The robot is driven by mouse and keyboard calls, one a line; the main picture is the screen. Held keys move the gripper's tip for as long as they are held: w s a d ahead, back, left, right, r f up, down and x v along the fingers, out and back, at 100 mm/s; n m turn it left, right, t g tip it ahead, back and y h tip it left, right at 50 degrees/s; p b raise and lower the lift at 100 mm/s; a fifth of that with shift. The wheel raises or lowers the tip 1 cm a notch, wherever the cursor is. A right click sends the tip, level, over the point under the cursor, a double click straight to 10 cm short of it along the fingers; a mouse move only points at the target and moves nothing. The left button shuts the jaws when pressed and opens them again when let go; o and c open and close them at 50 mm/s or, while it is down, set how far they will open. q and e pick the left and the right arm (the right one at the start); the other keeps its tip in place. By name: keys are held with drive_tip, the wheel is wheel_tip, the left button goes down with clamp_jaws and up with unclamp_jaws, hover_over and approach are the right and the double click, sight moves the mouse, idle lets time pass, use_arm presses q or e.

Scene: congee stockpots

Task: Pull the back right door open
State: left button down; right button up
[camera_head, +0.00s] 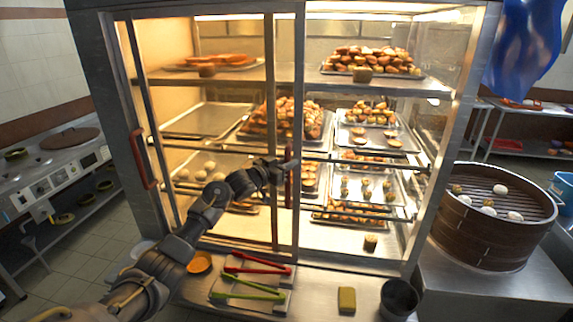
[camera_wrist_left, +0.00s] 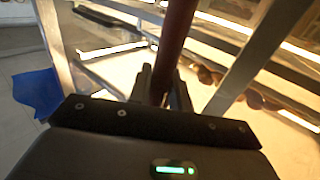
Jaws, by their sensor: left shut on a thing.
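A lit glass display cabinet (camera_head: 380,87) with metal frames fills the middle of the head view. Its glass doors have upright red handles. One red handle (camera_head: 289,190) is near the middle post; in the left wrist view it is a dark red bar (camera_wrist_left: 178,32). My left gripper (camera_head: 284,168) is at this handle, and its fingers (camera_wrist_left: 164,88) are closed around the bar. Another red handle (camera_head: 142,158) is on the left door frame, apart from my gripper. The glass makes it hard to tell how far the doors stand open. My right gripper is not in view.
Trays of buns and pastries (camera_head: 370,60) fill the shelves. In front lie red tongs (camera_head: 258,268), green tongs (camera_head: 245,290), a yellow block (camera_head: 347,299) and a dark cup (camera_head: 399,298). A bamboo steamer (camera_head: 485,238) stands right; a stove counter (camera_head: 55,170) is left.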

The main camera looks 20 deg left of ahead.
use_arm(q)
drive_tip(key=shift+r, duration=0.15)
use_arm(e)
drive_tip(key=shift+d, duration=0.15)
use_arm(q)
drive_tip(key=c, duration=1.6)
unclamp_jaws()
drive_tip(key=shift+w, duration=0.1)
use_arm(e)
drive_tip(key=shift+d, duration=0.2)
